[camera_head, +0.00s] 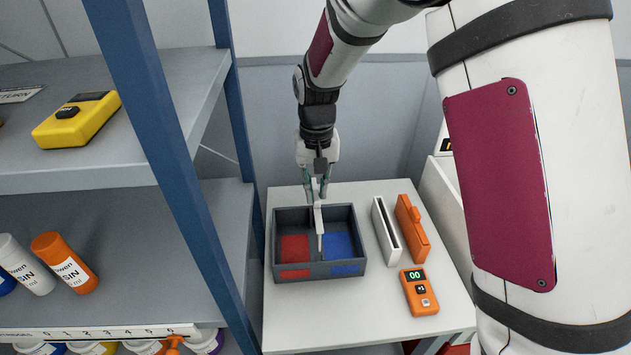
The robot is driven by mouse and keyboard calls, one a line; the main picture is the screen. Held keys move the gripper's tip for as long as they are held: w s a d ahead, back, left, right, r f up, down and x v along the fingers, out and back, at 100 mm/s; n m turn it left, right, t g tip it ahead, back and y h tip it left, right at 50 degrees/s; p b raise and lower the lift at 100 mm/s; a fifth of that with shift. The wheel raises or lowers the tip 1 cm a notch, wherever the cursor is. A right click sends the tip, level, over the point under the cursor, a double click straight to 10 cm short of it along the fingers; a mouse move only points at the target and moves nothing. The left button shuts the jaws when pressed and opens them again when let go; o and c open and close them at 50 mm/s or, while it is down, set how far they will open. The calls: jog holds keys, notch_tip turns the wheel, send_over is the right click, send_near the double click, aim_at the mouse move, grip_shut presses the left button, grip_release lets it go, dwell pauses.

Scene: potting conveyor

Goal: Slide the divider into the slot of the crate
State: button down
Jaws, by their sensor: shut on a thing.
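The crate (289,274) is a dark grey open box on the white table. Its floor has a red patch on the left and a blue patch on the right. The divider (319,219) is a thin pale upright plate seen nearly edge-on at the middle of the crate, between the two patches. My gripper (318,196) points down over the crate's back part and is shut on the top of the divider. The divider's lower part is down inside the crate outline. I cannot tell whether its edges sit in the slot.
On the table (385,315), right of the crate, stand a white slotted holder (386,229) and an orange case (412,228). An orange counter (419,291) lies in front of them. A blue-post shelf (165,140) with bottles and a yellow device (77,119) is at left.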

jog(key=shift+f, duration=0.7)
jog(key=shift+f+b, duration=1)
jog(key=shift+f, duration=3.2)
dwell(1.1)
jog(key=c, duration=1.5)
grip_release()
notch_tip(320, 180, up, 12)
